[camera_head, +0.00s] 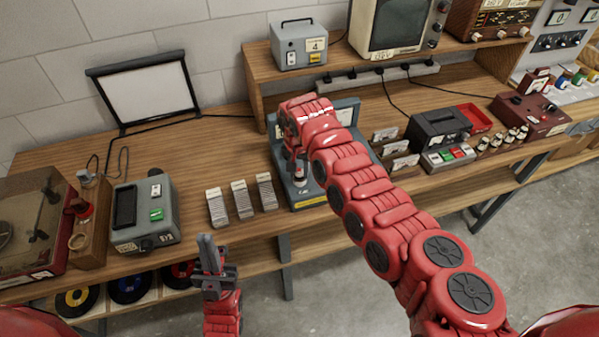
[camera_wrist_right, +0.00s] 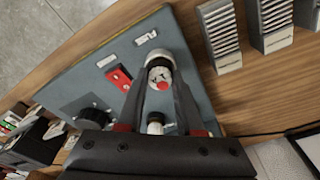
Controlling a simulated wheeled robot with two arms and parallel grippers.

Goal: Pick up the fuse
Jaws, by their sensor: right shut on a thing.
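The fuse (camera_wrist_right: 158,76) is a small cylinder with a metal cap and a white and red face. It is between the fingers of my right gripper (camera_wrist_right: 160,88), which is shut on it. Behind it is the blue-grey panel (camera_wrist_right: 95,80) of a unit on the bench. In the head view the fuse (camera_head: 299,177) shows just below my right gripper (camera_head: 297,160), over that unit (camera_head: 308,198). My right arm hides much of the unit. My left gripper (camera_head: 210,254) is apart, in front of the bench edge; its finger gap is unclear.
Several grey ribbed blocks (camera_head: 241,199) stand left of the unit. A grey meter box (camera_head: 145,214) stands further left. A black box (camera_head: 438,127) and small labelled holders (camera_head: 398,147) are to the right. A raised shelf (camera_head: 256,82) runs behind.

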